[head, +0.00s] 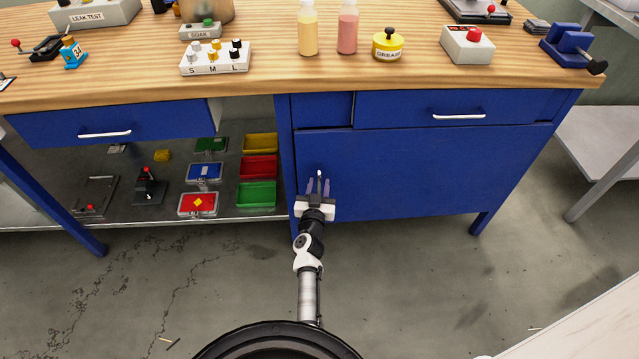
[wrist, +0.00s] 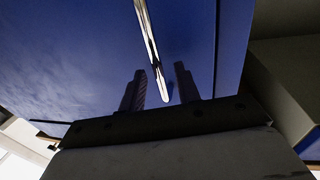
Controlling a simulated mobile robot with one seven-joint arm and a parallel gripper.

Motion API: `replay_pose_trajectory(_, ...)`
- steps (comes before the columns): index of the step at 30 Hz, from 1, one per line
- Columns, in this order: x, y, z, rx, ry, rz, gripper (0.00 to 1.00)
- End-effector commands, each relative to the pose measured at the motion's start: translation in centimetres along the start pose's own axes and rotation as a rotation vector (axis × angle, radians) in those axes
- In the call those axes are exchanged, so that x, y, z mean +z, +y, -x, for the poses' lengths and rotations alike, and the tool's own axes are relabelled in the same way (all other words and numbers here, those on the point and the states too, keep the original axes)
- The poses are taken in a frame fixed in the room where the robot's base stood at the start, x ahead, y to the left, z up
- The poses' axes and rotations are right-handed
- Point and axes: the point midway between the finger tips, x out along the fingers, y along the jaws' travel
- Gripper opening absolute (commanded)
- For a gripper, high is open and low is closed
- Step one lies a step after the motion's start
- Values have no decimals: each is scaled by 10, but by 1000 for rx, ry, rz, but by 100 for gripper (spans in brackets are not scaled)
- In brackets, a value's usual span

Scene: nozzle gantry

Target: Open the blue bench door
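The blue bench door (head: 420,172) fills the right part of the bench below the drawer and looks closed, flush with the frame. Its pale upright bar handle (wrist: 152,45) shows in the wrist view, with one end between my fingers. In the head view only a small light tip of the handle (head: 319,172) shows near the door's left edge; my gripper hides the rest. My gripper (head: 318,184) is in front of the door's left side, pointing at it. Its two fingers (wrist: 162,88) are apart, one on each side of the handle, with gaps visible. Contact cannot be told.
A blue drawer (head: 400,115) with a white handle sits above the door. Left of it are another drawer (head: 110,128) and an open shelf with coloured bins (head: 258,167). The bench leg (head: 487,218) stands at right. The floor before the door is clear.

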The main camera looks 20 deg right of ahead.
Motion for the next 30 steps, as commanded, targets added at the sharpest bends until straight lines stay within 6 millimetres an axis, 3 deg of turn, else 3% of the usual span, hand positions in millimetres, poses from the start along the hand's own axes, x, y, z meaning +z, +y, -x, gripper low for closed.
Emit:
replay_pose_trajectory(6,0,0,0,0,0,0,33)
replay_pose_trajectory(14,0,0,0,0,0,0,0)
replay_pose_trajectory(30,0,4,1,9,0,0,0)
